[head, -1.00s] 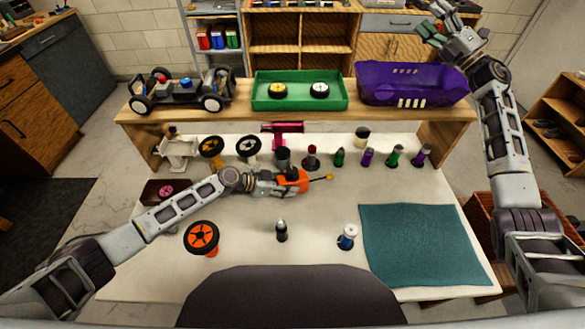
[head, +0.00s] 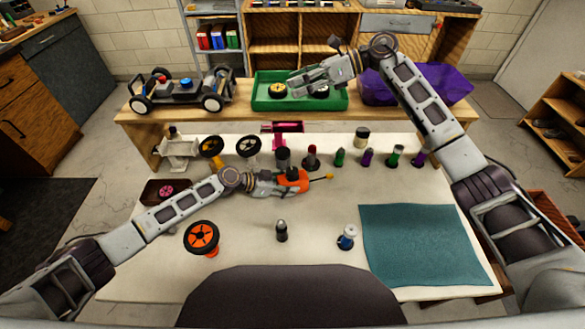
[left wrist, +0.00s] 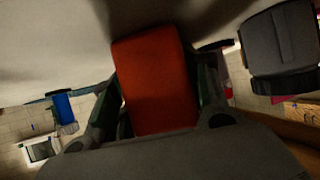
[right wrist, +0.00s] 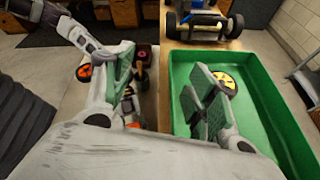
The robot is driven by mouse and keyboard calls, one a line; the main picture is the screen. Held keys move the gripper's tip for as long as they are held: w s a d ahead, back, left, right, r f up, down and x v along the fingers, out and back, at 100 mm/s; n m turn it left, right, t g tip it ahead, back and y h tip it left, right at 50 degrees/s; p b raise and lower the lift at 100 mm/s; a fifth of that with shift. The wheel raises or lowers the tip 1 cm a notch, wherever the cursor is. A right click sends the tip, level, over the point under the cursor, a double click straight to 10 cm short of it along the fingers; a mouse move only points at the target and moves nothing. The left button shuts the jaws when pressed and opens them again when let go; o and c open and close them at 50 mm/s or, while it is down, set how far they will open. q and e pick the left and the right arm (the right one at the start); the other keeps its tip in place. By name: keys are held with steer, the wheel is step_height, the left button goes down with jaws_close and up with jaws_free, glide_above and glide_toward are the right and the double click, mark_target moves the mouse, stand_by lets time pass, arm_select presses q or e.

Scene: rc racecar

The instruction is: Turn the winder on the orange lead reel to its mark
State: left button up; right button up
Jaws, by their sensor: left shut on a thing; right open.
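The orange lead reel (head: 294,184) is an orange body with a short yellow-tipped lead (head: 329,176) sticking out to the right. A small dark knob (head: 293,173), seemingly the winder, sits on its top; I cannot make out a mark. My left gripper (head: 284,186) is shut on the reel and holds it near the middle of the table. In the left wrist view the orange body (left wrist: 155,80) fills the space between the fingers.
The green tray (head: 260,104) with wheels, a purple car shell (head: 440,82) and a car chassis (head: 180,92) stand on the raised shelf. An orange wheel (head: 202,237), bottles and wheels stand on the white table (head: 320,275). A teal mat (head: 425,245) lies at right.

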steer(key=s+a+f+n+g+h, duration=0.2)
steer(key=s+a+f+n+h, duration=0.2)
steer(key=s+a+f+n, duration=0.15)
steer(key=n+t+h, duration=0.2)
steer(key=n+h, duration=0.8)
glide_above(293, 170)
step_height(293, 170, down, 9)
steer(key=shift+s+a+f, duration=0.1)
steer(key=shift+f, duration=5.9)
steer(key=c, duration=1)
steer(key=shift+c, duration=0.2)
